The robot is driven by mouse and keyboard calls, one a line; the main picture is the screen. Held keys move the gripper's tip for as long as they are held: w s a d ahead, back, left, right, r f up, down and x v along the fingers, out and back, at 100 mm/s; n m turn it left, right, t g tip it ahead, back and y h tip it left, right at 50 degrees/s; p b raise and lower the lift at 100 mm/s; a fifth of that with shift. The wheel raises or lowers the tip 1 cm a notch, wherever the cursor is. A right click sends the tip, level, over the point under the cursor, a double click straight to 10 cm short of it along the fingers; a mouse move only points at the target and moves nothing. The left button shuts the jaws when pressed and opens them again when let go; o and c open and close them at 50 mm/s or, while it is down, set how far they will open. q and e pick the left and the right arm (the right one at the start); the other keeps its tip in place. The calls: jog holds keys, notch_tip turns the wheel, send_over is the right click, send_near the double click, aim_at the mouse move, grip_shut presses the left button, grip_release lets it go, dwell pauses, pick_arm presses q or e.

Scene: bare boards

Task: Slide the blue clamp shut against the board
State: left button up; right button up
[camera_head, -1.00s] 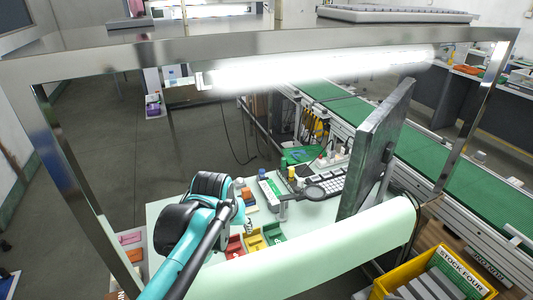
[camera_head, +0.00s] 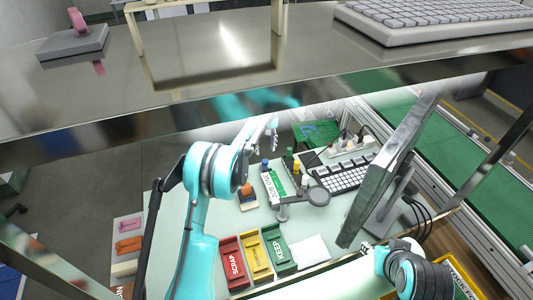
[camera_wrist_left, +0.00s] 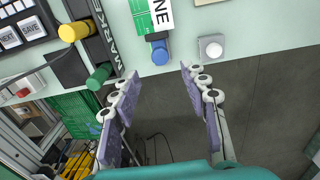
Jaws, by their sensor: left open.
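A blue clamp knob (camera_head: 265,163) is at the far end of the fixture holding a green and white board (camera_head: 274,184) marked JOB ONE. My left gripper (camera_head: 268,135) is beyond the fixture's far end, open and empty. In the left wrist view its fingertips (camera_wrist_left: 159,71) are spread, with the clamp ahead of the gap. My right gripper (camera_head: 367,248) is low at the right, small and unclear.
Markers (camera_head: 294,167) stand in a rack right of the fixture, close to the left gripper. A magnifier (camera_head: 318,196) stands nearby. Red (camera_head: 232,263), yellow (camera_head: 256,256) and green (camera_head: 278,247) bins are in front. A metal shelf (camera_head: 220,85) crosses above; a monitor (camera_head: 390,165) stands right.

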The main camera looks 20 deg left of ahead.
aim_at(265, 161)
pick_arm(q)
notch_tip(265, 161, down, 7)
jog(key=shift+s+r+b, duration=0.1)
jog(key=shift+r+b, duration=0.05)
jog(key=shift+b, duration=0.65)
